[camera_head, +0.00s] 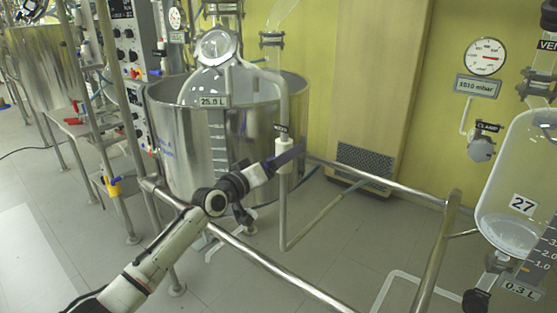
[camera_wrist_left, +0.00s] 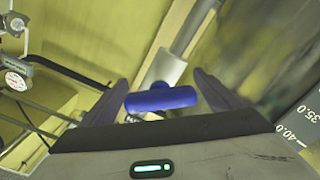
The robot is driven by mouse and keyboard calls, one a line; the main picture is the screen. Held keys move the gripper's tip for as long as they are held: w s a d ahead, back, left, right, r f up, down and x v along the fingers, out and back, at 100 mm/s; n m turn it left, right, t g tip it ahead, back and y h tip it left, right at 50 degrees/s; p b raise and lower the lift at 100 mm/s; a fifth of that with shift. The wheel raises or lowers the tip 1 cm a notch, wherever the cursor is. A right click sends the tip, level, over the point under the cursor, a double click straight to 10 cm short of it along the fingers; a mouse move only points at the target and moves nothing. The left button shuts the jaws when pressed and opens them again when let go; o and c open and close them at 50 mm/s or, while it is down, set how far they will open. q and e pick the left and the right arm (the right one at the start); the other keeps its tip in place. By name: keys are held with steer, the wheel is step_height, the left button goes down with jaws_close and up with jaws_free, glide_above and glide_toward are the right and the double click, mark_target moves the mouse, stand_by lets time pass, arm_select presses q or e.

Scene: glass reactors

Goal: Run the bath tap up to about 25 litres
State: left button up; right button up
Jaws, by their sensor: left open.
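The bath is a large steel tub (camera_head: 178,135) with a litre scale (camera_head: 206,158) on its front. Beside it on the right, the tap's pale valve body (camera_head: 283,151) sits on a vertical pipe under a small dark label. In the left wrist view the tap's blue bar handle (camera_wrist_left: 162,99) lies crosswise between the fingers of my left gripper (camera_wrist_left: 163,97). The jaws are open, with a gap on each side of the handle. In the head view my left gripper (camera_head: 284,160) is at the valve and partly covers it. My right gripper is out of view. The water level cannot be seen.
A round glass vessel (camera_head: 213,82) marked 25.0 L sits in the bath. Steel frame rails (camera_head: 262,262) cross in front. Another glass vessel (camera_head: 522,190) marked 27 and a pressure gauge (camera_head: 485,57) are at the right. A grey control panel (camera_head: 129,55) stands left.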

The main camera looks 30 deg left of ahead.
arm_select(q)
steer(key=shift+c, duration=0.2)
steer(key=c, duration=1)
steer(key=shift+m, duration=0.3)
steer(key=m, duration=0.2)
steer(key=shift+f+m+b, duration=0.1)
steer(key=shift+m+b, duration=0.2)
steer(key=shift+b, duration=0.05)
steer(key=shift+m, duration=2)
steer(key=o, duration=1)
steer(key=shift+o, duration=0.2)
